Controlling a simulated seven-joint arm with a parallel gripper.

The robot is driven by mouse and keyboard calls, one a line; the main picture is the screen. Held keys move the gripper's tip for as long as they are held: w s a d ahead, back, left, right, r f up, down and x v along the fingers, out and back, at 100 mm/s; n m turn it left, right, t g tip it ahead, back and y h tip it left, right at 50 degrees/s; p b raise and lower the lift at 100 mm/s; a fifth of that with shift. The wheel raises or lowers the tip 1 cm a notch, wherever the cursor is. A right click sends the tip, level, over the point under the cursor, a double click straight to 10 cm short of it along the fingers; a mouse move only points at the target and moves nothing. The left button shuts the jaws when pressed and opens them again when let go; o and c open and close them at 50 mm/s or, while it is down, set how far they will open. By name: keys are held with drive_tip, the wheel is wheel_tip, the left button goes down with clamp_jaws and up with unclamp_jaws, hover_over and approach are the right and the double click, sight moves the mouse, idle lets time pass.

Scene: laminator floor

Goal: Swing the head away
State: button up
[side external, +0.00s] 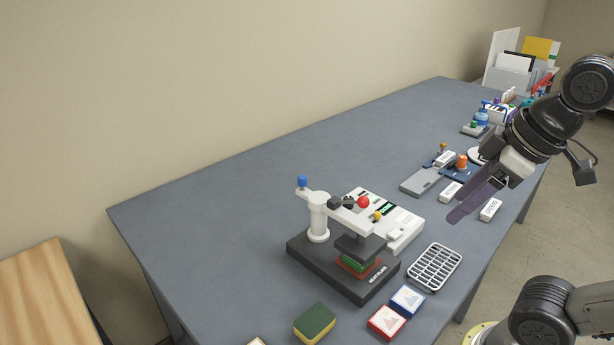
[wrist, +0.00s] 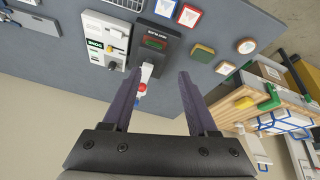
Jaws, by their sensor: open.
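The press stands on the table on a dark base (side external: 308,262). Its white post (side external: 318,222) has a blue knob (side external: 302,182) on or beside its top. A white arm (side external: 350,217) runs from the post to the dark head (side external: 360,245), which hangs over a green and red stack (side external: 354,262). A red ball handle (side external: 363,202) sits on the arm; it also shows in the wrist view (wrist: 143,87). My gripper (side external: 462,212) is open and empty, in the air to the right of the press and apart from it. Its purple fingers (wrist: 160,73) frame the press in the wrist view.
A white control box (side external: 402,226) stands just behind the press. A wire rack (side external: 434,267), blue and red picture tiles (side external: 388,321) and a green-yellow sponge (side external: 315,324) lie near the front. Small tools and a grey plate (side external: 421,182) lie farther back. The table left of the press is clear.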

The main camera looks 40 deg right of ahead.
drive_tip(key=w+r+n+g, duration=0.1)
drive_tip(key=w+r+n, duration=0.2)
drive_tip(key=w+r, duration=0.65)
drive_tip(key=w+r+n+g, duration=0.1)
drive_tip(key=w+r+n, duration=0.1)
drive_tip(key=w+r, duration=0.55)
drive_tip(key=n+g, duration=0.1)
drive_tip(key=g, duration=0.2)
hover_over(302, 177)
wheel_tip(302, 177, down, 14)
drive_tip(key=f, duration=0.1)
wheel_tip(302, 177, down, 13)
drive_tip(key=shift+f, duration=0.2)
clamp_jaws()
